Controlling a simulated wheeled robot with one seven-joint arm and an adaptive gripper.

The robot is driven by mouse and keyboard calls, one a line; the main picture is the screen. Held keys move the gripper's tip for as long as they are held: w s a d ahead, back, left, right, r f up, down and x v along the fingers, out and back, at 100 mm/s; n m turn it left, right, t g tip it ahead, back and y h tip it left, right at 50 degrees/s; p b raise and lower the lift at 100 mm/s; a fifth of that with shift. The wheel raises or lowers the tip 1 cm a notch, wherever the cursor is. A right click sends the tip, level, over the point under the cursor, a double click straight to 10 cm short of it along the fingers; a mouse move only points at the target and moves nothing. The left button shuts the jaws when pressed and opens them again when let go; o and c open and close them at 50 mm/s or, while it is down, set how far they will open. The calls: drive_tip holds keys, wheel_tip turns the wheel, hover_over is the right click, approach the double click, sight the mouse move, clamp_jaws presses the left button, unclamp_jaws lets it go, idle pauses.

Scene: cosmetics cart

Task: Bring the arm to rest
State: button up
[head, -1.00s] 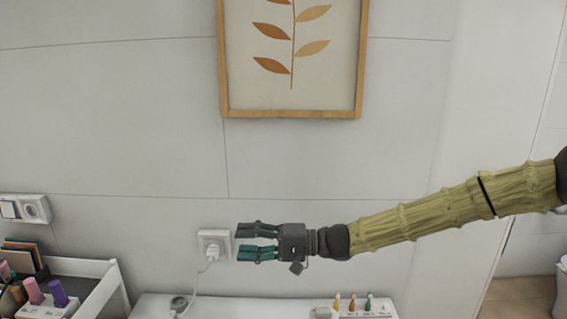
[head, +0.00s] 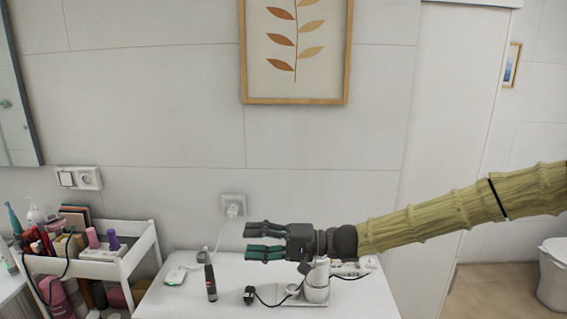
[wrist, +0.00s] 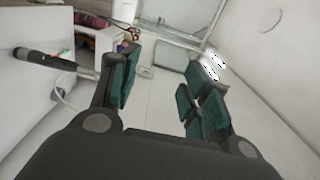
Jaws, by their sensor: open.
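My gripper (head: 265,242) reaches in from the right in the head view, held roughly level above the white table and pointing left. Its dark fingers with green pads are apart and nothing is between them. In the wrist view the gripper (wrist: 160,95) shows its two fingers spread, with only wall and room behind them. My gripper overlaps the back of the white table (head: 235,275) in the picture.
A white cart (head: 100,268) full of cosmetics stands at left. A plugged outlet (head: 233,207) is on the wall.

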drive_tip(key=s+d+f+m+g+h+b, duration=0.1)
drive_tip(key=s+d+f+h, duration=0.15)
drive_tip(key=s+f, duration=0.7)
drive_tip(key=s+d+f+g+h+b, duration=0.1)
drive_tip(key=s+f+h+b, duration=0.2)
drive_tip(key=f, duration=1.3)
drive_tip(key=s+d+f+m+g+h, duration=0.15)
drive_tip(key=s+f+h, duration=0.35)
drive_tip(key=f, duration=0.8)
drive_tip(key=s+d+f+n+t+h+b, duration=0.1)
drive_tip(key=s+d+f+h+b, duration=0.2)
drive_tip(key=s+d+f, duration=0.7)
drive_tip(key=s+d+f+n+t+h+b, duration=0.1)
drive_tip(key=s+d+f+t+h+b, duration=0.1)
drive_tip(key=s+d+f, duration=0.8)
drive_tip(key=s+d+h+b, duration=0.1)
drive_tip(key=s+d+h, duration=0.1)
drive_tip(key=d, duration=0.2)
drive_tip(key=shift+d+f, duration=0.15)
drive_tip(key=shift+d, duration=0.1)
